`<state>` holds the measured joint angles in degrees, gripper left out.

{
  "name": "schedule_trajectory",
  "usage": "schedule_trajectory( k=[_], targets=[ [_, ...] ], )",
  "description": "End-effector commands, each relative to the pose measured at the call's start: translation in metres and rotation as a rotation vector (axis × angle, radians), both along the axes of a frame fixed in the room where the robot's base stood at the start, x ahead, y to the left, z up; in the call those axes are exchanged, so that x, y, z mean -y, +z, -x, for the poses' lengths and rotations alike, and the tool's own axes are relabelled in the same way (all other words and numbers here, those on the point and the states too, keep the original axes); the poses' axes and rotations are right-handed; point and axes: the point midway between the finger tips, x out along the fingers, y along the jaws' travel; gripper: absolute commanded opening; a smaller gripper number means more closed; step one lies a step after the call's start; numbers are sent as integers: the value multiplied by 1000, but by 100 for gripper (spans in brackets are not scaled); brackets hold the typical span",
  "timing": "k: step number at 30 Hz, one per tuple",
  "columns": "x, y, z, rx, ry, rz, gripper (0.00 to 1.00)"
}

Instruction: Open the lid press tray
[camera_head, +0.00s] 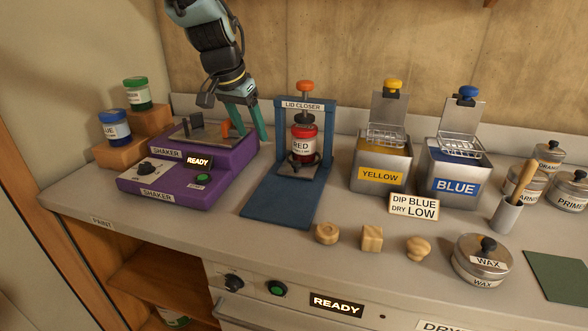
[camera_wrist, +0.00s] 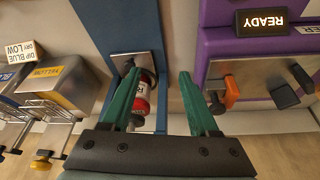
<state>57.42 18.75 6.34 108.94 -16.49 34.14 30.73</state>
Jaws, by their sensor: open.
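The blue lid closer (camera_head: 275,205) stands on the counter, its post frame at the back and an orange knob (camera_head: 305,86) on top. A red jar labelled RED (camera_head: 303,146) stands upright under the press on a small grey tray (camera_head: 291,170) with a dark handle (camera_head: 306,160) at its front. The tray sits at the frame, with bare blue base in front. My gripper (camera_head: 252,136) is open and empty, between the shaker and the lid closer. In the wrist view, the jar (camera_wrist: 143,100) shows partly behind my left finger, near the grey tray (camera_wrist: 148,62).
A purple shaker (camera_head: 228,165) with an orange part (camera_wrist: 232,92) stands close left of my gripper. YELLOW (camera_head: 380,178) and BLUE (camera_head: 455,186) dip tanks with wire baskets stand right. Wooden knobs (camera_head: 372,237) and a wax pot (camera_head: 481,258) lie along the front.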

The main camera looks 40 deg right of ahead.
Motion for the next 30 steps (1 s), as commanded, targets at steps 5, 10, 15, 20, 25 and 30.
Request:
schedule_trajectory(
  k=[5, 10, 15, 20, 25, 30],
  targets=[
    [53, -1, 35, 19, -142, 26, 61],
    [64, -7, 41, 20, -168, 28, 61],
    [73, -30, 39, 20, -166, 26, 61],
    [84, -58, 37, 19, -164, 25, 61],
    [94, -82, 35, 21, -164, 27, 61],
    [99, -96, 34, 21, -164, 29, 61]
  ],
)
